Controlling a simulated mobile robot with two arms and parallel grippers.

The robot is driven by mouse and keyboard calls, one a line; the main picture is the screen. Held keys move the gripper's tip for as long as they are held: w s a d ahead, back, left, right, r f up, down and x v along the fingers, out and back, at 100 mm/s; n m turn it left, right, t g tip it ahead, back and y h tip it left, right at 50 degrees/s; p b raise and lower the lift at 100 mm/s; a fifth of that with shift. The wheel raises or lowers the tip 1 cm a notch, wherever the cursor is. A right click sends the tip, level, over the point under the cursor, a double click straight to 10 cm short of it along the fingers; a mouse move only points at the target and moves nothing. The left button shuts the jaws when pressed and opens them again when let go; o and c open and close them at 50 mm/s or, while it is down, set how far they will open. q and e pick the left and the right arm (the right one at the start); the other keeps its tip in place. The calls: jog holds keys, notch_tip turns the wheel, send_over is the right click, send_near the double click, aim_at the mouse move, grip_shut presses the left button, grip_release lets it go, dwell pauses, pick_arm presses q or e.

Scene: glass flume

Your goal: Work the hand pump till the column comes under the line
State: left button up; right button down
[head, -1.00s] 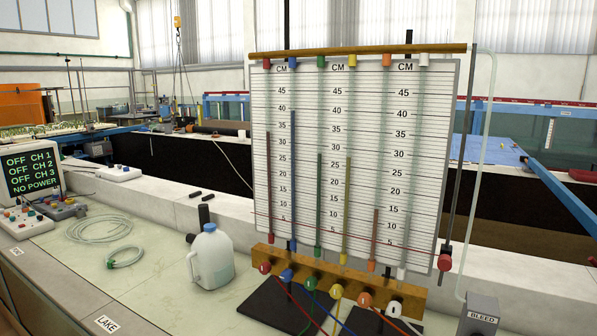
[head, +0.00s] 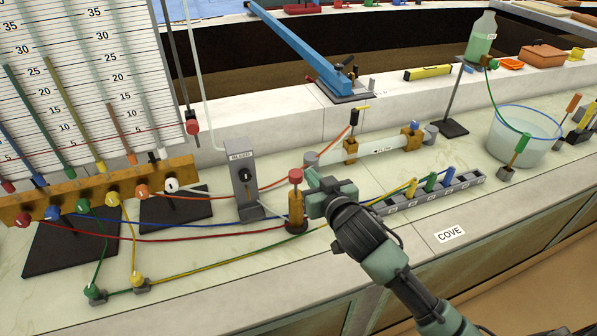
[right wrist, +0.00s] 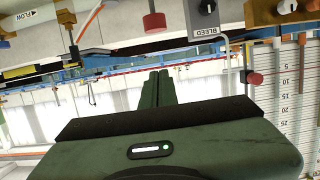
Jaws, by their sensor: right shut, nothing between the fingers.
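The hand pump appears to be the brass cylinder (head: 297,213) with a red knob (head: 295,176) on the bench; the knob also shows in the right wrist view (right wrist: 154,22). My right gripper (head: 311,178) is shut and empty, close beside the knob on its right; I cannot tell whether they touch. Its closed fingers show in the right wrist view (right wrist: 158,86). The manometer board (head: 90,90) carries several coloured columns, including an orange one (head: 121,135). A thin red line crosses the board low down, with a red slider (head: 192,127) at its right. My left gripper is out of view.
The grey BLEED box (head: 243,180) stands left of the pump. Coloured tubes run across the bench between board and pump. A clear FLOW pipe (head: 383,146) and a grey rack (head: 440,193) with coloured plugs lie to the right. A clear bucket (head: 522,140) stands farther right.

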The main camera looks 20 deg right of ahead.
jog(key=p, duration=0.2)
send_over(296, 176)
jog(key=s, duration=0.2)
jog(key=f, duration=0.2)
jog(key=shift+w+d+f+p, duration=0.15)
jog(key=shift+f+p, duration=0.05)
jog(key=shift+f, duration=0.85)
jog(key=shift+w+d+f+p, duration=0.1)
jog(key=shift+w+f+p, duration=0.05)
jog(key=shift+f, duration=0.9)
notch_tip(296, 176, down, 5)
jog(key=b, duration=0.4)
jog(key=shift+s+f, duration=0.1)
